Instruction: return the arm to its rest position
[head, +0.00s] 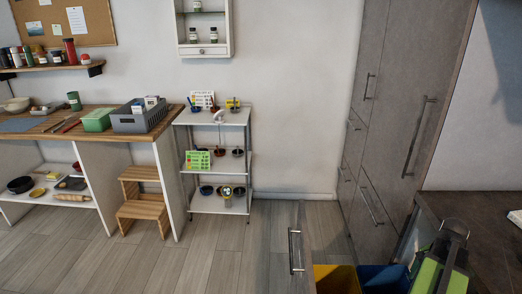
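A green, black and grey jointed shape (442,262), which looks like part of my arm, shows at the lower right, cut off by the bottom edge. It stands in front of the blue bin and the dark counter. I cannot make out two separate fingertips on it, so whether my gripper is open or shut does not show. No held object can be seen.
A pull-out drawer front with a bar handle (295,250) stands open beside a yellow bin (336,280) and a blue bin (384,279). A dark counter (490,245) is at right, tall grey cabinets (385,130) behind. Floor (210,265) at centre-left is clear.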

